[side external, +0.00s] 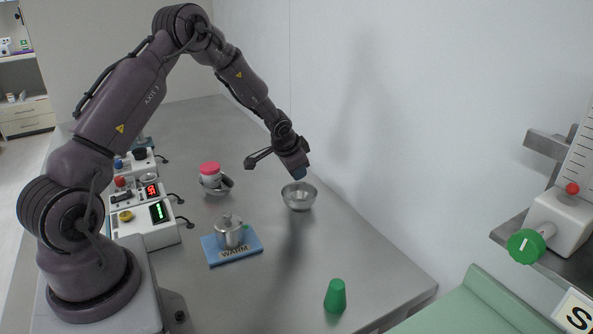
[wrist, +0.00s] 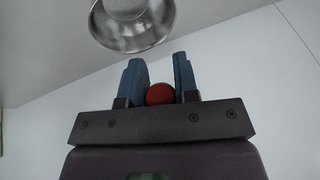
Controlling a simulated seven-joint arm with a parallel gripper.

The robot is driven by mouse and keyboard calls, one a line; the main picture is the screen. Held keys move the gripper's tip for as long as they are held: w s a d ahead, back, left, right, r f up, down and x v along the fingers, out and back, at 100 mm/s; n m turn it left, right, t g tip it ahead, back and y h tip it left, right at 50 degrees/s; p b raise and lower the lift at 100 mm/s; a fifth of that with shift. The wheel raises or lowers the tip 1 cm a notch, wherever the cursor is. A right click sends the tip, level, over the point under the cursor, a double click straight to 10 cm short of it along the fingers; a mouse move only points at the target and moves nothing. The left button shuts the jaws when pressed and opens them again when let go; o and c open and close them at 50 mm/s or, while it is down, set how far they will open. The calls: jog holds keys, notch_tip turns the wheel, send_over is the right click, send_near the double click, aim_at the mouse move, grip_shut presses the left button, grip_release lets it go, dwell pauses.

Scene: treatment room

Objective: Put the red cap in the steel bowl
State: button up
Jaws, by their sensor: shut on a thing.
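My gripper (side external: 303,174) hangs near the steel bowl (side external: 298,197), above it in the side view, with its blue fingers pointing down. In the wrist view my gripper (wrist: 160,84) is shut on the red cap (wrist: 160,94), which shows as a small rounded red shape between the fingers. In the side view the cap is hidden at the fingertips. The steel bowl also shows in the wrist view (wrist: 128,36), beyond the fingertips; its visible inside looks empty, and its top is cut off by the frame.
A steel pot (side external: 230,230) sits on a blue mat (side external: 250,246) marked WARM. A green cup (side external: 335,296) stands at the front. Control boxes (side external: 145,215) are at left; the wall is close behind the bowl.

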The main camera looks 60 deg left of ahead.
send_near(299, 200)
jog(key=shift+x, duration=2.35)
jog(key=shift+w, duration=0.15)
jog(key=o, duration=1)
jog(key=shift+d, duration=0.1)
jog(key=shift+r, duration=3.6)
